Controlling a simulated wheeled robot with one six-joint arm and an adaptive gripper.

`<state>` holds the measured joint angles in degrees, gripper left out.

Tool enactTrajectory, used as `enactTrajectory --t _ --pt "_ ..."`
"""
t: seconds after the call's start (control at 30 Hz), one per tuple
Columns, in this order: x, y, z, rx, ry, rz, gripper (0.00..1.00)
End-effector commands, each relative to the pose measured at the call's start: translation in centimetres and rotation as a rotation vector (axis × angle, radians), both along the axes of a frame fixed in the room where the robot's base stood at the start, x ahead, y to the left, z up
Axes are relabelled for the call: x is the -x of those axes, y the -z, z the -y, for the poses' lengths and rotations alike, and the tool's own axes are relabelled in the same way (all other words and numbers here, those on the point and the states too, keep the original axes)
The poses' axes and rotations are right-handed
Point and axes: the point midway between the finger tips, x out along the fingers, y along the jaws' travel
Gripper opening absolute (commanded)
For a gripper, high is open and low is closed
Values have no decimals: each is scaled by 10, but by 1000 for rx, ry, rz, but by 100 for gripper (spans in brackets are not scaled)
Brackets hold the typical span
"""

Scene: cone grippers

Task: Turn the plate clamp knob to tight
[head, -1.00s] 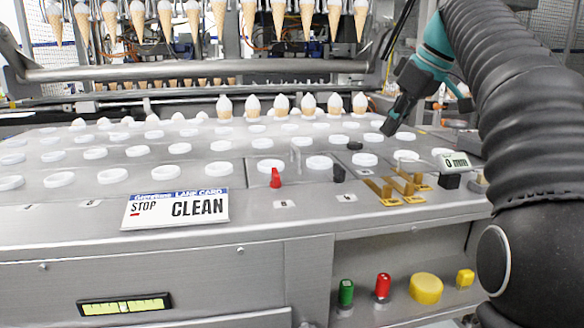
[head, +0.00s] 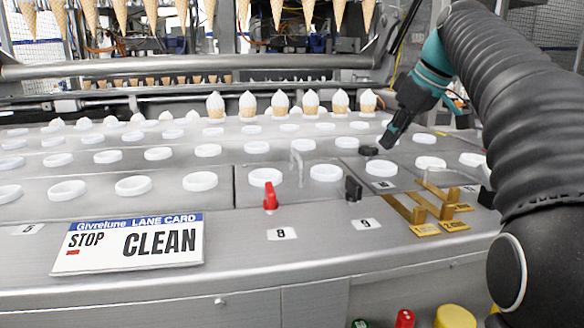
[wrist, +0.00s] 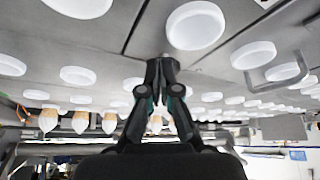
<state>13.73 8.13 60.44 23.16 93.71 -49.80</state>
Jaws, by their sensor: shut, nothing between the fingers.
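A low black round knob (head: 368,150) sits on the metal deck among the white rings, on or beside a seamed plate (head: 408,178). A red knob (head: 270,196) and an upright black knob (head: 353,188) stand along the deck's front. No label shows which one is the plate clamp knob. My gripper (head: 388,142) is shut and empty, pointing down just right of the round black knob; whether they touch is unclear. In the wrist view, its fingers (wrist: 163,60) meet near a white ring, and no knob is clearly visible.
White rings (head: 134,186) cover the deck, with several filled cones (head: 281,103) behind. A thin metal handle (head: 298,160) rises mid-deck. Brass brackets (head: 432,212) stand right of the black knob. A "STOP CLEAN" card (head: 130,243) stands at front left.

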Motion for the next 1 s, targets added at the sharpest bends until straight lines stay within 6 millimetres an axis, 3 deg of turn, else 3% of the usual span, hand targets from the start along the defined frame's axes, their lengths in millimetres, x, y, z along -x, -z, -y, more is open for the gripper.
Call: enactTrajectory --t 0.23,1.0 --pt "0 17 0 0 0 1 0" --pt "-2 18 -2 0 0 0 0"
